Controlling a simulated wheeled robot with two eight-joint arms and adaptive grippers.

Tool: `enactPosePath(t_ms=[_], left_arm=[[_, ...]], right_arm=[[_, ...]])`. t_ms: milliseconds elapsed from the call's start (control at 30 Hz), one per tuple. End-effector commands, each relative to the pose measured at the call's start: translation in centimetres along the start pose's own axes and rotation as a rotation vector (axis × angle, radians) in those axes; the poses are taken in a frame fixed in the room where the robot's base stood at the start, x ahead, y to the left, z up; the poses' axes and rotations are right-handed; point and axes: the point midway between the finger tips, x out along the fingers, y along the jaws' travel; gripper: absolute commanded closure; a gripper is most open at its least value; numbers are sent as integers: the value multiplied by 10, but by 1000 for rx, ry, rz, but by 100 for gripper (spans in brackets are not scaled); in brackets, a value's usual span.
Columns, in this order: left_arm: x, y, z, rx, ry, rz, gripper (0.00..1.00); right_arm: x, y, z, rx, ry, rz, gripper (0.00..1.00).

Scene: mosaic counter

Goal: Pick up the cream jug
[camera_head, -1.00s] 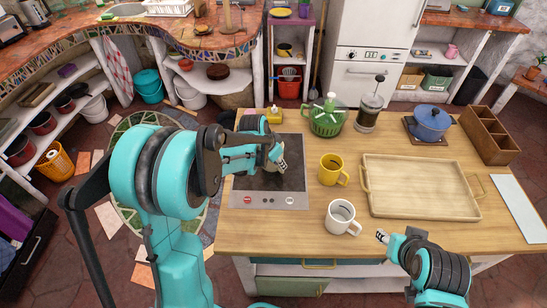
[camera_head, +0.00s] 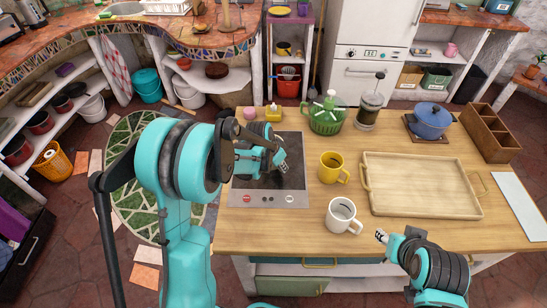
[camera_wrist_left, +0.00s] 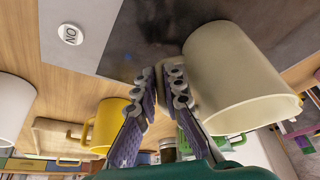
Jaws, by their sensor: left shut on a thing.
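The cream jug (camera_wrist_left: 235,80) fills the right side of the left wrist view, with its open mouth towards the lower right. My left gripper (camera_wrist_left: 162,78) is shut at the jug's near side; what lies between the fingertips, perhaps the handle, is mostly hidden. In the head view my left gripper (camera_head: 283,165) is over the dark hob (camera_head: 262,184), and my arm hides the jug. I cannot tell whether the jug touches the hob. My right gripper (camera_head: 381,236) is by the counter's front edge, apart from everything; its jaws are too small to read.
A yellow mug (camera_head: 331,168) and a white mug (camera_head: 339,221) stand right of the hob, beside a wooden tray (camera_head: 420,187). Behind are a green pot (camera_head: 325,120), a French press (camera_head: 369,110), a yellow item (camera_head: 274,114) and a pink item (camera_head: 250,114).

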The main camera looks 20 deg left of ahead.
Motion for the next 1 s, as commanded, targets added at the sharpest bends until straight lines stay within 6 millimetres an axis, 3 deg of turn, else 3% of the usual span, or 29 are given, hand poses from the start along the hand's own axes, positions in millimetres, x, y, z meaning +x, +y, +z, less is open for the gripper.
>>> enactPosePath(t_ms=[267,533,1000], left_arm=[[-6,0,-3,0,0,0,100],[-43,2,-19,1,0,0,100],[-72,83,-87,3,-1,0,100]], right_arm=[[-2,0,-1,0,0,0,60],[-11,0,-8,0,0,0,60],[-23,0,-16,0,0,0,60]])
